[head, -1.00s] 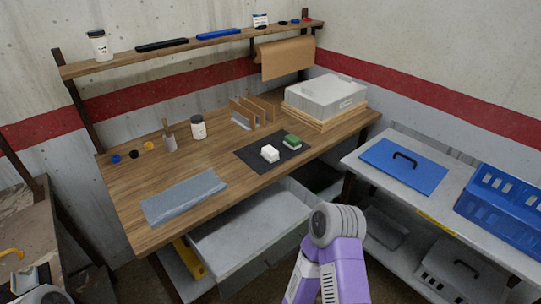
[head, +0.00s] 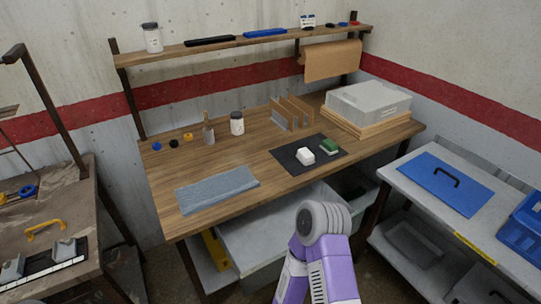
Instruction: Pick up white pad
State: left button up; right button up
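The white pad (head: 305,156) is a small white block lying on a dark mat (head: 288,164) on the wooden workbench (head: 255,170). A green-topped block with a pale base (head: 329,146) sits just right of it on the same mat. A purple and grey arm of mine rises at the bottom centre, in front of the bench and well short of the pad. No gripper fingers show in the head view, so nothing is seen holding the pad.
A grey-blue cloth (head: 217,190) lies at the bench's front left. A white jar (head: 237,123), a brush holder (head: 208,134) and wooden dividers (head: 291,112) stand behind. A lidded grey box (head: 368,103) is at right.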

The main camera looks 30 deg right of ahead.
aim_at(305, 157)
jog(key=u, duration=1.75)
jog(key=k, duration=1.1)
jog(key=z, duration=1.85)
